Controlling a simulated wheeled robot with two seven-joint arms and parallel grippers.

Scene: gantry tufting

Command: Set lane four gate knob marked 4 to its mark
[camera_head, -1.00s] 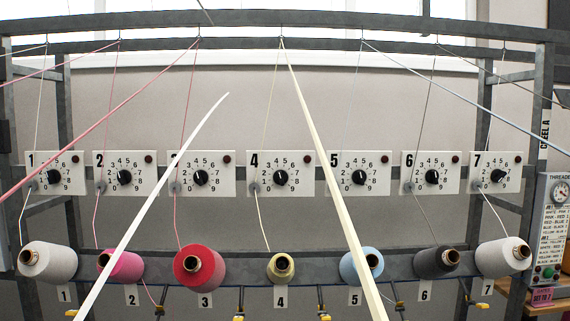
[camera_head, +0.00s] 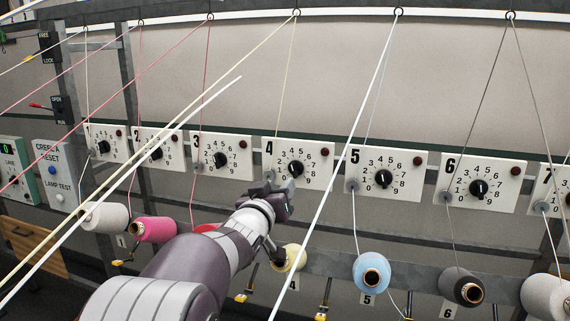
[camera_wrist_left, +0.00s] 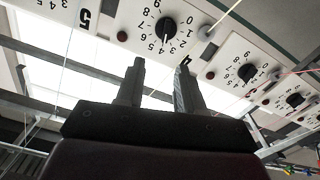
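The lane four plate (camera_head: 277,146), marked 4, is on the rail near the middle of the head view. Its black knob (camera_head: 296,169) sits inside a printed number dial; I cannot tell its exact setting. My left gripper (camera_head: 277,190) is just below and left of this knob, apart from it, and partly covers the plate's lower edge. In the left wrist view, which is upside down, the lane four knob (camera_wrist_left: 167,27) is beyond the fingertips. The two dark fingers (camera_wrist_left: 160,72) are open with nothing between them. My right gripper is out of view.
Neighbouring knobs for lane three (camera_head: 220,160) and lane five (camera_head: 383,178) flank it. Yarn cones stand below, including a cream one (camera_head: 291,257) beside my arm and a blue one (camera_head: 371,271). A pale taut yarn (camera_head: 340,160) crosses between plates four and five.

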